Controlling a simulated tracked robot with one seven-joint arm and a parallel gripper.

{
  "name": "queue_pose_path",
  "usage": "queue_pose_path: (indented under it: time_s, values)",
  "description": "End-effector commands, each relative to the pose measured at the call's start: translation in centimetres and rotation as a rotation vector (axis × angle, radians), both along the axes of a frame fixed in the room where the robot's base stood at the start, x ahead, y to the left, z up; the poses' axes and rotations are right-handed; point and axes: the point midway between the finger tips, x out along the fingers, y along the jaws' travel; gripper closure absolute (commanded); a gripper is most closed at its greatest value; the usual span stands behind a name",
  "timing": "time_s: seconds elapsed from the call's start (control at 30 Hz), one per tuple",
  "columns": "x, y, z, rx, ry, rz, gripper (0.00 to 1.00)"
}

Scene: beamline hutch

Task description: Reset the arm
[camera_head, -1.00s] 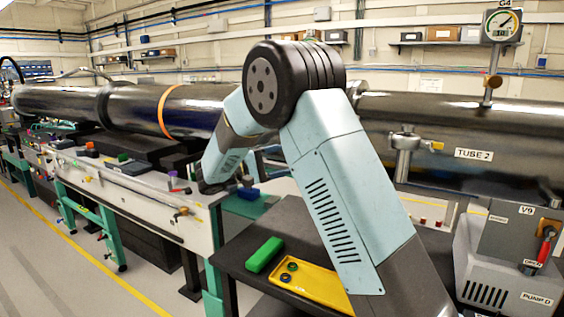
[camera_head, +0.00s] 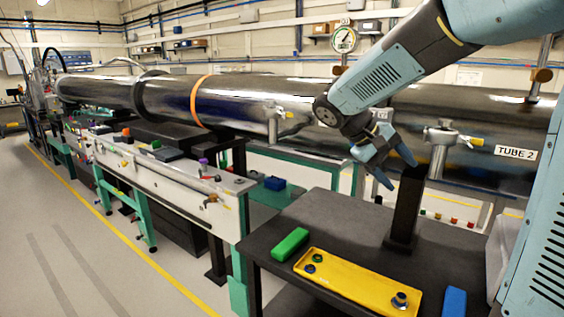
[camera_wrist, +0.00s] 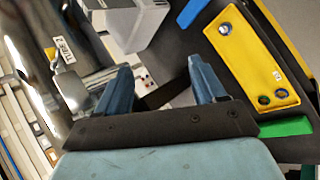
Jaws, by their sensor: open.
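My gripper (camera_head: 394,172) is open, its two blue-grey fingers apart. In the head view it hangs above the dark table, close to a black upright post and in front of the long metal tube. In the wrist view both fingers of my gripper (camera_wrist: 165,88) show with nothing between them. My arm reaches in from the upper right of the head view, with its forearm slanting down to the left.
The dark table (camera_head: 345,220) bears a yellow tray (camera_head: 350,283) holding small round parts, a green block (camera_head: 290,244) and a blue block (camera_head: 454,302). The black post (camera_head: 406,205) stands on it. TUBE 2 (camera_head: 470,115) runs behind. Floor at left is clear.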

Motion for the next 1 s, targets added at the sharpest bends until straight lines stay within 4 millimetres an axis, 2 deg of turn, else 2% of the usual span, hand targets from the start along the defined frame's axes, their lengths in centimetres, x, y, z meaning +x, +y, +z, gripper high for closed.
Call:
queue_pose_path:
  time_s: [0.03, 0.23, 0.5, 0.8, 1.0]
  values:
    - [-1.4, -0.5, 0.1, 0.054, -0.018, -0.008, 0.31]
    - [-6.0, -0.9, -0.5, 0.258, -0.089, -0.019, 0.31]
    - [-11.3, -0.2, -1.1, 0.507, -0.238, -0.023, 0.31]
    - [-15.8, 1.5, -1.6, 0.725, -0.453, -0.018, 0.31]
    - [-17.1, 2.2, -1.7, 0.796, -0.550, -0.015, 0.31]
